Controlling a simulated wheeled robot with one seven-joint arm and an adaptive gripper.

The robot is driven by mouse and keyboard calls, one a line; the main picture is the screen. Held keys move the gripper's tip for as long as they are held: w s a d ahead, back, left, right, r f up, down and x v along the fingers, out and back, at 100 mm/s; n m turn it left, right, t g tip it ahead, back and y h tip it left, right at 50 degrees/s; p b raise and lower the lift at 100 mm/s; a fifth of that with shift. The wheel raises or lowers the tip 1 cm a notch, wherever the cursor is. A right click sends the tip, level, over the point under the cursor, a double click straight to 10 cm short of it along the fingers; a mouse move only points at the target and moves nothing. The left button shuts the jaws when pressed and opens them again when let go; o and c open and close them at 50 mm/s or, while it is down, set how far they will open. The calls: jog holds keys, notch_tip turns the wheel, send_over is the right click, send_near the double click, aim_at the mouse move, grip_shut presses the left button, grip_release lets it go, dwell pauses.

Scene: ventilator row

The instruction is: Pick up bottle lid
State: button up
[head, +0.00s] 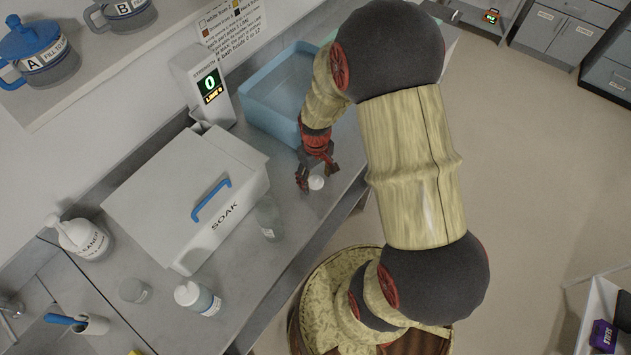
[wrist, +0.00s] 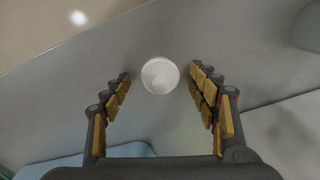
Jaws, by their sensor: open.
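The bottle lid (head: 316,182) is a small round white cap on the grey counter, near its front edge. In the wrist view the lid (wrist: 160,75) lies between my fingertips and slightly beyond them, with a gap on each side. My gripper (head: 309,178) is open above the lid, pointing down; it also shows in the wrist view (wrist: 160,80) with its fingers spread. The fingers do not touch the lid. A clear bottle (head: 268,219) without a visible cap stands on the counter to the left of the lid.
A blue basin (head: 262,100) is behind my gripper. A white SOAK box (head: 185,195) with a blue handle stands to the left. A strength meter (head: 207,85) stands at the wall. A white-capped bottle (head: 197,297) stands at the front left. The counter around the lid is clear.

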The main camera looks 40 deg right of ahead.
jog(key=shift+c, duration=0.9)
jog(key=c, duration=0.7)
jog(key=shift+o, duration=0.2)
jog(key=shift+r, duration=0.2)
